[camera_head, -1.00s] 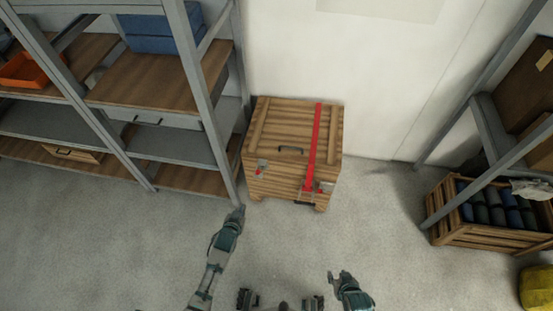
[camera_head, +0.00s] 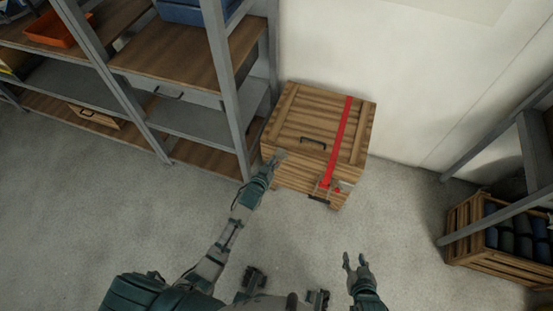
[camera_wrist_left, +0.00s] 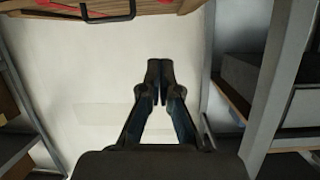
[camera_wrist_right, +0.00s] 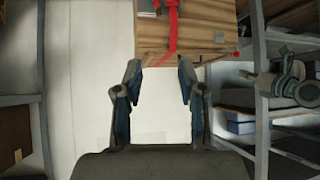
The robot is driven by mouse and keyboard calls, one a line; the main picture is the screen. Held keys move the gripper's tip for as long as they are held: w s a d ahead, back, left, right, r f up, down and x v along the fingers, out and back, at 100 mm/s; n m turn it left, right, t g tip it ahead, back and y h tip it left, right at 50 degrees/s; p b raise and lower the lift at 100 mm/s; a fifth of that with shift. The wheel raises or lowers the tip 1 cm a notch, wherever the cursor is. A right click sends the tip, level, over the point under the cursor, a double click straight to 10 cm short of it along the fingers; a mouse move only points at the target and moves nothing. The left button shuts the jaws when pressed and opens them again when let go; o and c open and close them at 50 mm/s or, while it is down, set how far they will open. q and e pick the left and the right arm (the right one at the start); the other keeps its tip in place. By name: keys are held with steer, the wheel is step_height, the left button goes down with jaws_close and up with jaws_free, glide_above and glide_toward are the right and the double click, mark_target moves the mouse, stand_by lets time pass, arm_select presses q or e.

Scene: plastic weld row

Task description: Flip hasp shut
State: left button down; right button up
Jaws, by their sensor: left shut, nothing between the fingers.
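A wooden crate (camera_head: 308,121) with a closed lid and a red strap (camera_head: 340,135) stands against the wall. A small metal fitting with red (camera_head: 337,187), possibly a hasp, is on its front near the strap. In the right wrist view metal fittings (camera_wrist_right: 221,37) show on the crate (camera_wrist_right: 195,22); I cannot tell whether any is open. My left gripper (camera_head: 280,156) is shut and empty at the crate's front left upper edge, covering the left fitting; contact is unclear. It also shows shut in the left wrist view (camera_wrist_left: 160,80). My right gripper (camera_head: 357,262) is open and empty, well short of the crate.
A grey shelf rack (camera_head: 232,95) stands close on the crate's left. Another rack stands at the right, with a slatted crate of dark rolls (camera_head: 500,232) beneath it. The floor (camera_head: 400,215) between the crates is clear.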

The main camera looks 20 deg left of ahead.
arm_select(q)
steer(key=w+f+b, duration=0.1)
steer(key=w+f, duration=0.1)
steer(key=w+f+b, duration=0.2)
steer(key=w, duration=0.1)
steer(key=shift+w+f, duration=0.3)
steer(key=shift+f, duration=0.05)
steer(key=shift+s+f, duration=0.45)
steer(key=shift+s, duration=0.15)
steer(key=shift+a, duration=0.15)
arm_select(e)
steer(key=w+a+r+t+y, duration=0.2)
steer(key=w+a+r+t, duration=0.1)
steer(key=w+r+t, duration=0.3)
step_height(320, 180, up, 2)
steer(key=shift+w+a+r+t, duration=0.15)
steer(key=shift+a+t, duration=0.05)
steer(key=shift+t, duration=0.5)
